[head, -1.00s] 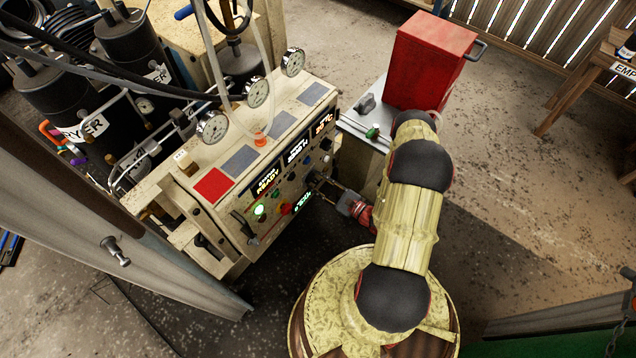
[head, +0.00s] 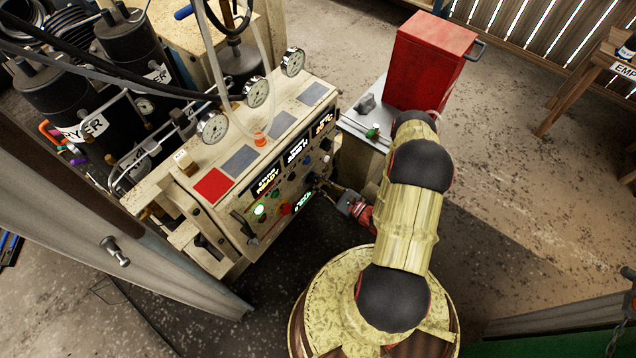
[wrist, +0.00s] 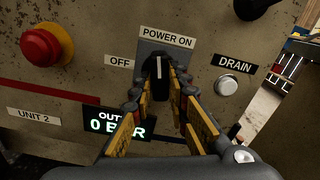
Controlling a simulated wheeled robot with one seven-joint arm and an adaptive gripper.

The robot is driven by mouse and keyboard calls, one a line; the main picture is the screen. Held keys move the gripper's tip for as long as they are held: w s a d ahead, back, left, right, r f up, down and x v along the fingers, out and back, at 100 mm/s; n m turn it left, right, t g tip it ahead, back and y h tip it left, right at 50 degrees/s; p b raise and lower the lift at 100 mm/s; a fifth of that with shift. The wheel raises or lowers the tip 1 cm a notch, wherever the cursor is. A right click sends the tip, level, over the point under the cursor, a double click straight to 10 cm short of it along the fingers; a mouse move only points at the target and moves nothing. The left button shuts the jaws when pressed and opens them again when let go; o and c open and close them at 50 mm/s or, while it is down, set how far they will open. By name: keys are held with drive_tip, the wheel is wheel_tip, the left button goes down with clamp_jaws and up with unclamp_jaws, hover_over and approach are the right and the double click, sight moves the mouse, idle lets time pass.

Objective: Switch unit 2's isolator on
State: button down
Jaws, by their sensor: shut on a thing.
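Unit 2's isolator (wrist: 158,72) is a black rotary knob on a grey plate in the wrist view. Its white mark points up to the POWER ON label (wrist: 167,37). The OFF label (wrist: 119,62) is to its left. My gripper (wrist: 163,84) is shut on the knob, one finger on each side; its fingers hide the knob's lower part. In the head view my gripper (head: 322,184) reaches the right part of the panel (head: 232,222), where the knob is too small to make out. The UNIT 2 label (wrist: 34,115) is at lower left in the wrist view.
A red emergency button (wrist: 42,46) is left of the isolator, and a silver DRAIN button (wrist: 227,84) is close on its right. A display (wrist: 117,124) below reads 0 BAR. A red box (head: 428,65) stands on a bench right of the panel.

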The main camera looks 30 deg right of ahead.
drive_tip(key=m, duration=0.3)
idle(0.4)
drive_tip(key=c, duration=1.8)
unclamp_jaws()
drive_tip(key=shift+c, duration=0.2)
drive_tip(key=shift+o, duration=0.6)
drive_tip(key=shift+s, duration=0.1)
drive_tip(key=v, duration=1.2)
